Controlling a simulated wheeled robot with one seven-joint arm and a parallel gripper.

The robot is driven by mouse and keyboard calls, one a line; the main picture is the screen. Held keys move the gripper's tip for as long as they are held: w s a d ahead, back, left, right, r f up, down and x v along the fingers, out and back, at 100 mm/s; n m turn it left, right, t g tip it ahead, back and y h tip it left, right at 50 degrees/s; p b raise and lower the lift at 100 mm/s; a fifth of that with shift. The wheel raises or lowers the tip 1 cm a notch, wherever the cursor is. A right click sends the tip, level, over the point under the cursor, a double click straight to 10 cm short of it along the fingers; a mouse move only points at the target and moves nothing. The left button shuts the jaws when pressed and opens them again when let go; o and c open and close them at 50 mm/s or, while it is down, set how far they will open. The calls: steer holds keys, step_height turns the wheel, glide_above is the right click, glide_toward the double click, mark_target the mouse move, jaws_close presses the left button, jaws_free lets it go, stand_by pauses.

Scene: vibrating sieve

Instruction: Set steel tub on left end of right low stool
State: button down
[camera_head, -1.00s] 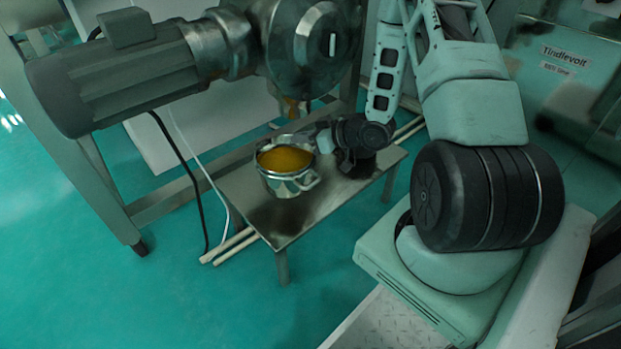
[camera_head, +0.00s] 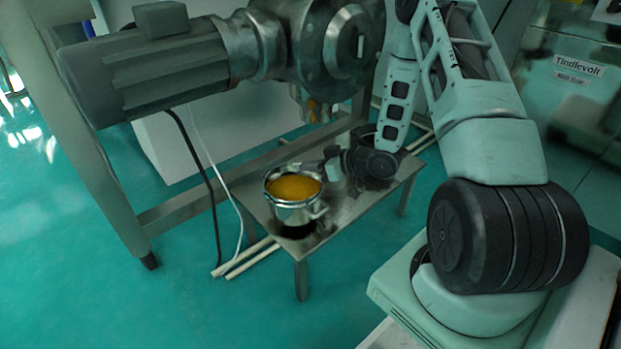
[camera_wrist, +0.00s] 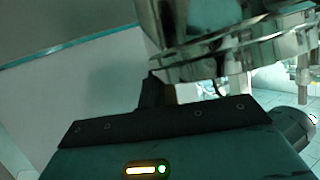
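The steel tub (camera_head: 296,213), with an orange-yellow content, is upright over the left, near end of a low metal stool (camera_head: 345,207). A dark shadow lies on the stool top close under the tub; I cannot tell whether a small gap is left. My gripper (camera_head: 328,170) reaches from the right to the tub's back right rim and appears shut on it; its fingertips are partly hidden. In the wrist view, the dark gripper body (camera_wrist: 165,122) fills the bottom, with shiny steel just above it.
A large grey motor and steel machine (camera_head: 330,50) hang above and behind the stool. A steel frame leg (camera_head: 110,170) stands at the left. A black cable (camera_head: 205,180) and pale pipes (camera_head: 245,262) run left of the stool. The floor in front is clear.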

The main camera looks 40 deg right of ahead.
step_height(320, 180, down, 3)
steer(key=shift+r+b, duration=0.15)
steer(key=shift+b, duration=0.4)
steer(key=shift+r, duration=0.1)
steer(key=c, duration=1.7)
jaws_free()
